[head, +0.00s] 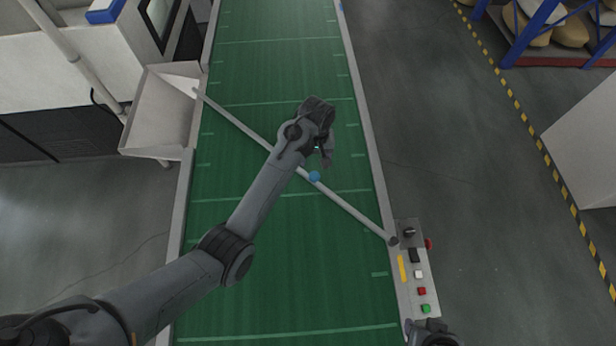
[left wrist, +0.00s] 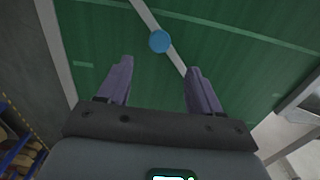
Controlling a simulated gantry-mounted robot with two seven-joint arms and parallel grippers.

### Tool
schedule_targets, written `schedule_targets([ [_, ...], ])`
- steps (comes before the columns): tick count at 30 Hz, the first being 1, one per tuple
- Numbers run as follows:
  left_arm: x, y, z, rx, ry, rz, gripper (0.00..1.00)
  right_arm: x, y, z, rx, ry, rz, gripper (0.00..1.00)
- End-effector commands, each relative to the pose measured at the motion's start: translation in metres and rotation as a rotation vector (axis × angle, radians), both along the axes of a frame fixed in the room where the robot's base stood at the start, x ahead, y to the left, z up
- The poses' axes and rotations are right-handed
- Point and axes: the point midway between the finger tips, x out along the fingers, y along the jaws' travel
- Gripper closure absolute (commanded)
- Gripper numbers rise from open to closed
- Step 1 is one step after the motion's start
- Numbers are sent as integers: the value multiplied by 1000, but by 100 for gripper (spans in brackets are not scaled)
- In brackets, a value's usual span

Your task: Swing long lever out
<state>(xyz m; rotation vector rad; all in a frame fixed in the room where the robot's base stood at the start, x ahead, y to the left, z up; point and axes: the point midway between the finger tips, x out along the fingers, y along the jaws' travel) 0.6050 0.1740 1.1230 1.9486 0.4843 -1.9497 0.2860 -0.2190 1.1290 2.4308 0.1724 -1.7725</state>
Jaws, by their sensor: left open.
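A long grey lever (head: 245,129) lies diagonally across the green conveyor belt, from the pale chute at the upper left to a pivot (head: 393,241) by the control panel on the right. A blue knob (head: 314,177) sits on the lever, right of its middle. My left gripper (head: 326,160) is above the belt, close to the knob. In the left wrist view, its two fingers (left wrist: 159,74) are open and empty. The blue knob (left wrist: 159,41) lies beyond the fingertips, roughly between them, and the lever (left wrist: 173,57) runs behind it. No right gripper fingers show.
The belt (head: 285,290) has raised pale side rails. A control panel (head: 408,285) with several buttons stands on the right rail. The pale chute (head: 158,120) and a machine (head: 60,90) flank the left side.

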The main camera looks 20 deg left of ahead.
Motion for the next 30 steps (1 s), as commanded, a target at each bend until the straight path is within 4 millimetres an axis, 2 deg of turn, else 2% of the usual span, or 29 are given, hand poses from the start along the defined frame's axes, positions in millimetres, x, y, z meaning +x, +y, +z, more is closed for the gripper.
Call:
schedule_targets([
  [16,-1,1,-81,1,2,-1,35,1,0,6,0,-5,-1,57],
  [22,-1,1,-95,1,0,-1,35,1,1,6,5,-4,-5,57],
  [30,-1,1,-98,0,-1,-1,35,0,2,6,8,-2,-5,57],
])
